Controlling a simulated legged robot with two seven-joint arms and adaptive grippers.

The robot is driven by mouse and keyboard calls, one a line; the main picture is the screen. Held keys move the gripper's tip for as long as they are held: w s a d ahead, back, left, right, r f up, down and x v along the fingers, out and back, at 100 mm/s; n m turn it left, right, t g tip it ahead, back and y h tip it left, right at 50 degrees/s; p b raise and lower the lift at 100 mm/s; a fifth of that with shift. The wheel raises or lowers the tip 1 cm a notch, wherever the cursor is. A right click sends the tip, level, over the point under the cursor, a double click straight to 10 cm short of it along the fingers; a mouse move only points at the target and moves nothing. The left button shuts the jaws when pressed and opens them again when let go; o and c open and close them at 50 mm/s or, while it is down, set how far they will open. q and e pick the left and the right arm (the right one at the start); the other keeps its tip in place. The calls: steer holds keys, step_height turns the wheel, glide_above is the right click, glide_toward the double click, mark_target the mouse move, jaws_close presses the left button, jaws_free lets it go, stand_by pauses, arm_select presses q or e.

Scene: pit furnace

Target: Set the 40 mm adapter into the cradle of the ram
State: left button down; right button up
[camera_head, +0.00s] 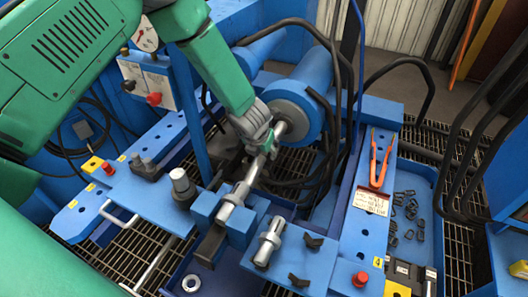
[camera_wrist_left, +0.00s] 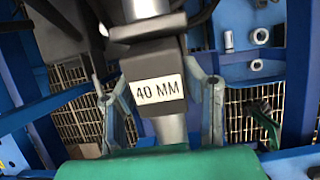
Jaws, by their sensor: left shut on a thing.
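My left gripper (camera_head: 262,140) comes down from the upper left to just in front of the grey end of the blue ram (camera_head: 293,100). In the left wrist view its two fingers (camera_wrist_left: 160,95) stand on both sides of a dark block labelled "40 MM", part of the 40 mm adapter (camera_wrist_left: 158,87), with grey round metal above and below. The gripper is shut on the adapter. In the head view a stepped grey rod (camera_head: 236,195) runs from the gripper down to a blue block; I cannot tell where the adapter ends. My right gripper is out of view.
An orange-handled tool (camera_head: 380,160) lies on the right beam, beside a tray (camera_head: 412,235) of dark links. Black hoses loop behind the ram. A gauge and control box (camera_head: 148,82) stand left.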

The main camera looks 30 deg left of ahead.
mark_target(257, 160)
arm_select(q)
steer(key=c, duration=1.2)
jaws_free()
steer(key=shift+s+f, duration=0.45)
steer(key=shift+f, duration=0.15)
steer(key=o, duration=0.3)
steer(key=shift+f, duration=0.1)
steer(key=shift+w+f, duration=0.15)
steer(key=shift+w, duration=0.1)
steer(key=shift+r, duration=0.2)
steer(key=v, duration=1.1)
steer(key=shift+a+r, duration=0.2)
steer(key=shift+r, duration=0.25)
